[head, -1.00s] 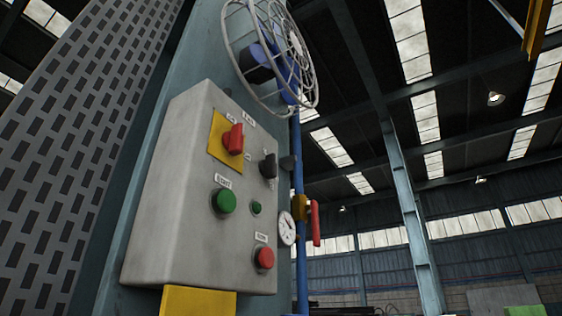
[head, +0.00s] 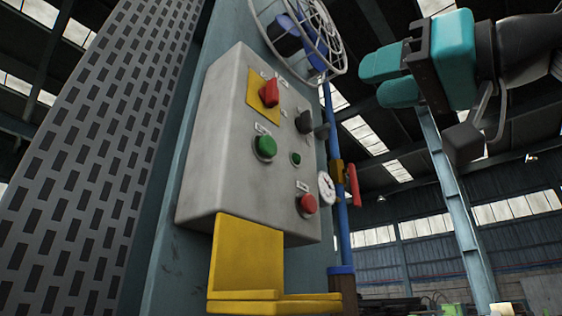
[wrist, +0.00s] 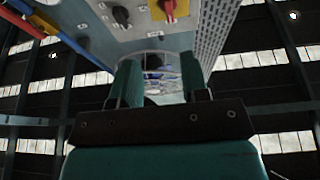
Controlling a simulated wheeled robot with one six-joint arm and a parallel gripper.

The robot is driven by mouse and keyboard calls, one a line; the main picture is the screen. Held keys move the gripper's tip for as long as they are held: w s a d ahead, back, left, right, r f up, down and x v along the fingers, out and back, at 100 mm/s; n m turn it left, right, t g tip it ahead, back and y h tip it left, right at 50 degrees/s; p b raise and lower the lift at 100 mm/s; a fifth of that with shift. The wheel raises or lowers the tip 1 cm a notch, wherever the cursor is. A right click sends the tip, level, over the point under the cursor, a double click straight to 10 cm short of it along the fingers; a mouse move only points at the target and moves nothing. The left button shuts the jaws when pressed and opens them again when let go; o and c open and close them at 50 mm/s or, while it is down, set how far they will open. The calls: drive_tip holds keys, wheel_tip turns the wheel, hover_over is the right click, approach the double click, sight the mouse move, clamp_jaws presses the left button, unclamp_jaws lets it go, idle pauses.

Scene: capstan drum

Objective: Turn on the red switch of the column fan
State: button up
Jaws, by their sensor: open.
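The column fan (head: 315,30), blue with a grey wire cage, is at the top of the head view, above a grey control box (head: 215,150). A red rotary switch (head: 269,92) sits on a yellow plate at the box's upper left. It also shows in the wrist view (wrist: 169,9) at the top edge, partly cut off. My teal gripper (head: 372,80) is open and empty, in the air to the right of the box and apart from it. In the wrist view its fingers (wrist: 160,75) point up, with the fan's cage seen between them. The switch labels are too small to read.
The box also bears a black knob (head: 304,122), a green button (head: 264,147) and a red button (head: 307,204). A gauge (head: 326,188) and a red handle (head: 354,185) are beside a blue pipe. A yellow bracket (head: 246,255) stands below the box.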

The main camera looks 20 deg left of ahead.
drive_tip(key=r, duration=0.1)
drive_tip(key=p, duration=1.3)
approach(278, 89)
drive_tip(key=shift+g+y, duration=0.3)
drive_tip(key=shift+y, duration=0.1)
drive_tip(key=p+x, duration=0.5)
drive_tip(key=x, duration=0.3)
drive_tip(key=shift+w+f+p, duration=0.1)
drive_tip(key=shift+p, duration=0.2)
drive_tip(key=shift+w+a+n+p, duration=0.25)
drive_tip(key=shift+a+n+p, duration=0.05)
drive_tip(key=shift+a, duration=0.25)
drive_tip(key=shift+c, duration=0.4)
clamp_jaws()
